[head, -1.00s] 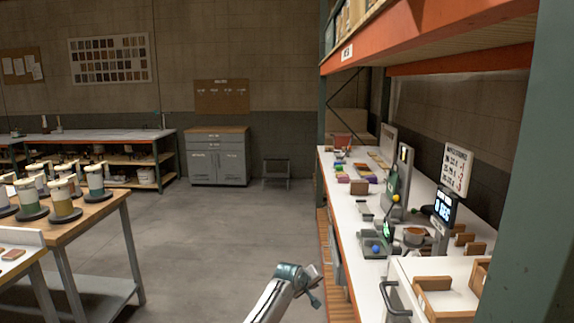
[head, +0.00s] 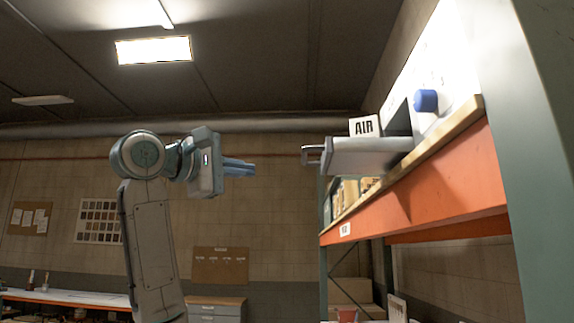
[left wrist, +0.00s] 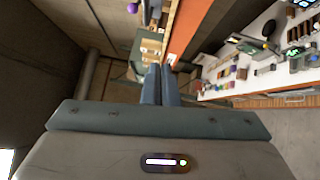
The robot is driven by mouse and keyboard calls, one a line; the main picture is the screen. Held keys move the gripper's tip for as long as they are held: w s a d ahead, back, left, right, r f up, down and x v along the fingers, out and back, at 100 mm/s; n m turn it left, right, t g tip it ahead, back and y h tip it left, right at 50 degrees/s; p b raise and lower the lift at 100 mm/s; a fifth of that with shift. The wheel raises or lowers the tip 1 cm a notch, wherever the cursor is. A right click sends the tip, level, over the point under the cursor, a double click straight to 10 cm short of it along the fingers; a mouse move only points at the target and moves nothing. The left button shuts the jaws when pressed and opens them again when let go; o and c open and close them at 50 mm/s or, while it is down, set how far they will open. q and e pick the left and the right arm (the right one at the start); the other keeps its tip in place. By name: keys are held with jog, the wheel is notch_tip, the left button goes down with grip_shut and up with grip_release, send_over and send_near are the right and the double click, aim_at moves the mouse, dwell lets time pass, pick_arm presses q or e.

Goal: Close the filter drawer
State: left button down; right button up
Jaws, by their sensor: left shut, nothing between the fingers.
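The filter drawer (head: 368,157) is a pale grey drawer sticking out to the left from a white unit (head: 440,62) on the high shelf. It has a bar handle (head: 312,154) at its left end. A gap shows between the fingertips and the handle. The fingers are shut and empty, also in the left wrist view (left wrist: 160,72). My right gripper is out of view.
A blue knob (head: 426,101) sticks out of the white unit's front. The shelf's orange beam (head: 420,185) runs below the drawer, with boxes (head: 348,195) farther along the shelf. A green-grey upright (head: 500,90) stands at the right. Space left of the drawer is open.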

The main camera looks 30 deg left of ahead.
pick_arm(q)
jog(key=s+r, duration=0.2)
jog(key=s, duration=0.2)
jog(key=d+p+x, duration=0.3)
jog(key=p+x, duration=0.5)
jog(key=x, duration=0.4)
jog(key=shift+r, duration=0.3)
